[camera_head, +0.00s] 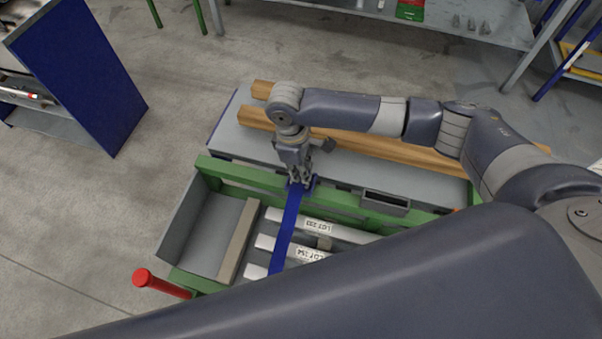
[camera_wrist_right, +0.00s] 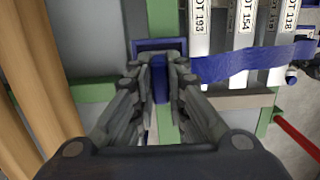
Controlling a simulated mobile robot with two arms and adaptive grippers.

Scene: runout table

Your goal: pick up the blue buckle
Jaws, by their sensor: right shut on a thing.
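The blue buckle (camera_head: 311,182) is at the green rail of the runout table, at the upper end of a blue strap (camera_head: 287,228). My right gripper (camera_head: 299,184) points down at it, with its fingers around part of it. In the right wrist view the buckle's blue frame (camera_wrist_right: 160,43) shows just beyond the fingertips, and a blue part lies between the fingers of my right gripper (camera_wrist_right: 163,66). The fingers hide some of the buckle. The strap (camera_wrist_right: 250,63) also shows in the wrist view, crossing the labelled bars. My left gripper is not in view.
White labelled bars (camera_head: 345,233) lie in the green-framed table (camera_head: 240,178) under the strap. Wooden beams (camera_head: 390,150) lie behind. A grey open box (camera_head: 386,201) sits on the rail to the right. A red handle (camera_head: 160,284) sticks out at the front left.

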